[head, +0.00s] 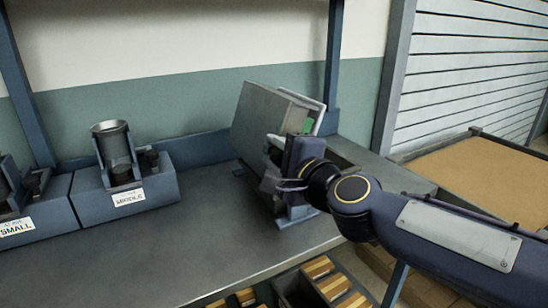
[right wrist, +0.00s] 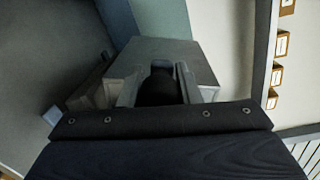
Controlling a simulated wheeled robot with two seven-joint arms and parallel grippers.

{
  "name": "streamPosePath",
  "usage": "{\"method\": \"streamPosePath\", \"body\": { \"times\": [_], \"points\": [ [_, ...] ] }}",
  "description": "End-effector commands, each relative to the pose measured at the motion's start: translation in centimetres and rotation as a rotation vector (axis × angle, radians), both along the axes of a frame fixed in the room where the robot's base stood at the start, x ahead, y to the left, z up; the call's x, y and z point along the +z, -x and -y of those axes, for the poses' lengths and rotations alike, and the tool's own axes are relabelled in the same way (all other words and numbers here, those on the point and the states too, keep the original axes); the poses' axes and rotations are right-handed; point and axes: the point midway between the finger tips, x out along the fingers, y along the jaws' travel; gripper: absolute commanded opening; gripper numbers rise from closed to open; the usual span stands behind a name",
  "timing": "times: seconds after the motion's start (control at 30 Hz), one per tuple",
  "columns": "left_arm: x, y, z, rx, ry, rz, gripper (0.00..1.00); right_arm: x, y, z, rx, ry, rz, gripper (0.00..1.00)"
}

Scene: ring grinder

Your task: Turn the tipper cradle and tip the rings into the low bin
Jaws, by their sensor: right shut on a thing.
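The tipper cradle (head: 262,122) is a grey box on the bench, tilted, with a green patch at its right edge. My right gripper (head: 284,180) is at its right side, and my arm covers part of it. In the right wrist view the gripper is shut on a dark knob (right wrist: 157,88) in front of the cradle's grey body (right wrist: 185,55). I cannot make out any rings. A dark open-topped container (head: 292,288), possibly the low bin, shows below the bench's front edge. My left gripper is not in view.
On the bench (head: 215,235) stand a block labelled MIDDLE (head: 150,195) with a metal cylinder and a block labelled SMALL (head: 30,225). The bench front is clear. A brown-topped table (head: 480,175) stands at right.

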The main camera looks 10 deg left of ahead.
Motion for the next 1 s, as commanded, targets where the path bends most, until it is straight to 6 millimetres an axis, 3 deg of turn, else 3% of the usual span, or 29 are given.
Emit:
{"method": "streamPosePath", "body": {
  "times": [0.4,1.0],
  "points": [
    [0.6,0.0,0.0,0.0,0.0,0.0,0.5,2.0,-0.5,0.7,-0.004,-0.145,-0.096,0.0],
    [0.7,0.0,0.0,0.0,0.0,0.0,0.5,2.6,-0.7,1.1,-0.004,-0.215,-0.147,0.0]
  ]
}}
